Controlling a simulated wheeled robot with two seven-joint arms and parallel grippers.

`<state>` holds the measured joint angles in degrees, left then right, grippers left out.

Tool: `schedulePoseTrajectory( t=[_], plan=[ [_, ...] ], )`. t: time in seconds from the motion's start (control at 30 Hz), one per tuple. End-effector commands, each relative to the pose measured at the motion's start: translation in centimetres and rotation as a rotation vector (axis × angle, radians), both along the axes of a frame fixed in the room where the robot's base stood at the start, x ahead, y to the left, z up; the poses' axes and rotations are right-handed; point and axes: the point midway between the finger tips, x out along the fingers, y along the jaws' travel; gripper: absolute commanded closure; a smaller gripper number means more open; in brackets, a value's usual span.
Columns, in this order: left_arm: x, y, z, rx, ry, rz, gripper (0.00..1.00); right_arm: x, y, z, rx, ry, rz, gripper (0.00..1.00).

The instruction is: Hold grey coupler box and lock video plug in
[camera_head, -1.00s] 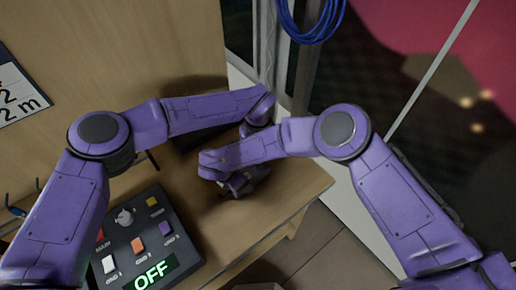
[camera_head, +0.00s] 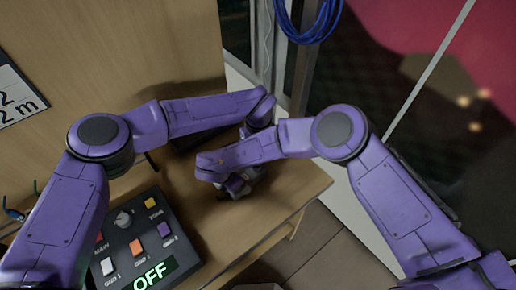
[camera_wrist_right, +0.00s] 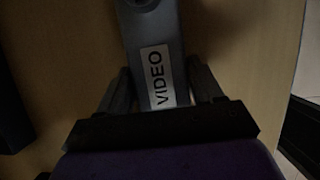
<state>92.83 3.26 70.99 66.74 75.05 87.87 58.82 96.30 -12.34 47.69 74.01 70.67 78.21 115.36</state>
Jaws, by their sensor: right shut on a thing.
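A grey body with a white VIDEO label (camera_wrist_right: 158,78) lies between the fingers of my right gripper (camera_wrist_right: 160,92) in the right wrist view, and the gripper is shut on it. I take it for the video plug; its far end is cut off by the frame. In the head view the right gripper (camera_head: 240,183) is low over the right end of the wooden bench, mostly covered by my own wrist. I cannot make out the grey coupler box for certain or whether the plug is seated.
A dark control panel (camera_head: 122,222) with coloured switches and a green OFF display stands at the front left of the wooden bench (camera_head: 222,232). A blue cable coil (camera_head: 310,18) hangs at the top. The bench's right edge is close to my right gripper.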

Motion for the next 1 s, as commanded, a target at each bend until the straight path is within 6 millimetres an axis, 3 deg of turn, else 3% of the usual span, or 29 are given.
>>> schedulePoseTrajectory(
  t=[0.67,0.7,0.77,1.0],
  plan=[
    [-0.22,0.13,-0.25,0.006,0.010,0.002,1.00,0.68,-0.46,0.23,-0.002,-0.011,-0.010,0.73],
    [-0.21,0.15,-0.25,0.006,0.010,0.003,1.00,0.68,-0.47,0.23,-0.002,-0.011,-0.010,0.24],
    [-0.20,0.18,-0.24,0.006,0.009,0.003,1.00,0.68,-0.48,0.23,-0.001,-0.011,-0.011,0.05],
    [-0.13,0.26,-0.23,0.007,0.009,0.004,1.00,0.67,-0.50,0.21,-0.002,-0.010,-0.011,0.04]
  ],
)
